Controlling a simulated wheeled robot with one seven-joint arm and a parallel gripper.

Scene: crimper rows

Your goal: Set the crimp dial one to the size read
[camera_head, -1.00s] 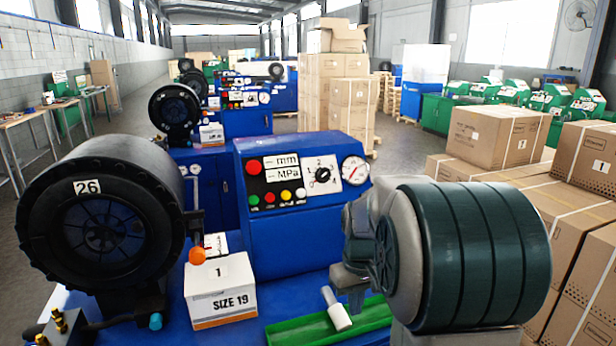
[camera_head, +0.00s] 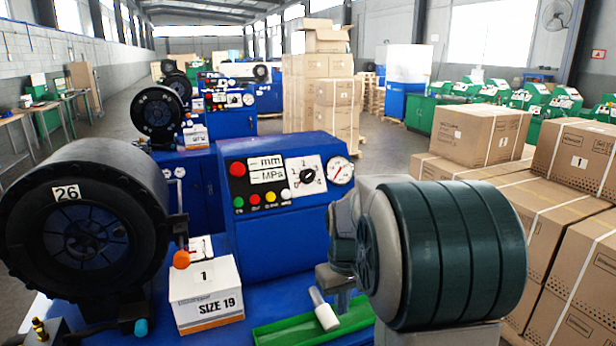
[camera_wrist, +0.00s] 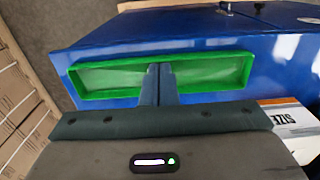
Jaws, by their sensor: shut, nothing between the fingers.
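The crimp dial (camera_head: 307,175) is a black knob on a white plate on the sloped front of the blue control box. Numbers stand around it, and its exact setting is too small to read surely. A white box (camera_head: 206,293) marked "1" and "SIZE 19" stands on the blue bench left of the green tray. My gripper (camera_head: 340,298) is low in front of the control box, below and right of the dial and apart from it. In the wrist view my gripper (camera_wrist: 158,84) has its fingers together, empty, over the green tray (camera_wrist: 100,80).
The large black crimper head (camera_head: 85,225), tagged 26, stands at the left, with an orange-knobbed lever (camera_head: 181,259) beside it. A red button (camera_head: 238,169) and gauge (camera_head: 340,171) flank the dial. Cartons (camera_head: 560,220) fill the right.

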